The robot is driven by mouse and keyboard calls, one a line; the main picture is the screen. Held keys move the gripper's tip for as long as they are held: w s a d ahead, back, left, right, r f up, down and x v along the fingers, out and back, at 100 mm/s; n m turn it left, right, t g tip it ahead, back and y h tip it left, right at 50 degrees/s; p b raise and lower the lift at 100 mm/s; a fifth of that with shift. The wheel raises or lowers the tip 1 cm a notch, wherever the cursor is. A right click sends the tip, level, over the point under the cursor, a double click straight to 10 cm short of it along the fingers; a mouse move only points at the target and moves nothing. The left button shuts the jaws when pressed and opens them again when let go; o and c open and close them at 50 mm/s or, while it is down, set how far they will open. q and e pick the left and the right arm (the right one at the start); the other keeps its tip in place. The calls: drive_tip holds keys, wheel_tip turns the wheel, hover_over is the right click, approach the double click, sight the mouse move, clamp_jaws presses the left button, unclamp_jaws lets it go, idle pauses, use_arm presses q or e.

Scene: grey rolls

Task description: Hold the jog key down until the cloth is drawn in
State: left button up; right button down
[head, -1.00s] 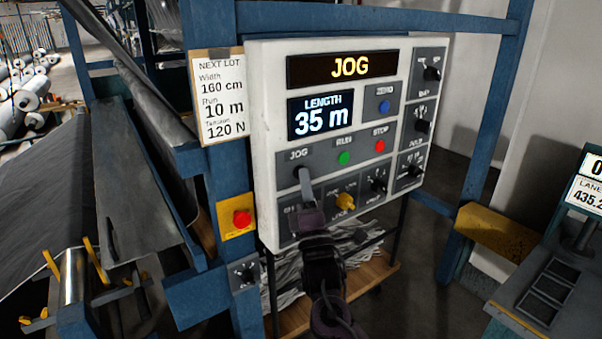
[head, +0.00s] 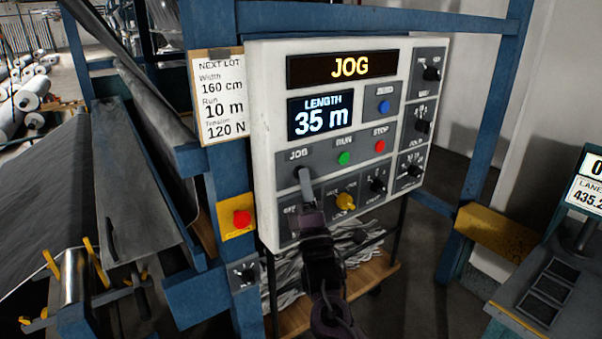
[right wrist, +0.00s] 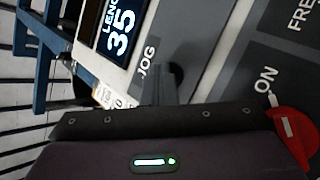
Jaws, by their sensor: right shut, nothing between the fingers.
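The white control panel (head: 262,130) fills the middle of the head view. Its upper display (head: 349,66) reads JOG and its length display (head: 321,116) reads 35 m. My right gripper (head: 304,177) is shut and empty, its fingertips at the panel just below the JOG label (head: 299,154). The fingers cover the jog key, so I cannot see how far it is pressed. In the right wrist view the fingers (right wrist: 160,85) also reach the panel beside the JOG label (right wrist: 148,64). A dark grey cloth (head: 40,210) slopes down at the left. My left gripper is out of view.
A red emergency button (head: 241,218) is on the blue frame. A lot card (head: 218,98) reads 160 cm, 10 m, 120 N.

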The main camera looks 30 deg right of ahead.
drive_tip(key=shift+s+y, duration=0.1)
drive_tip(key=shift+y, duration=0.2)
drive_tip(key=shift+s, duration=0.7)
drive_tip(key=shift+p, duration=0.3)
drive_tip(key=s, duration=0.1)
drive_tip(key=s+p, duration=0.1)
drive_tip(key=s, duration=0.3)
drive_tip(key=shift+d, duration=0.25)
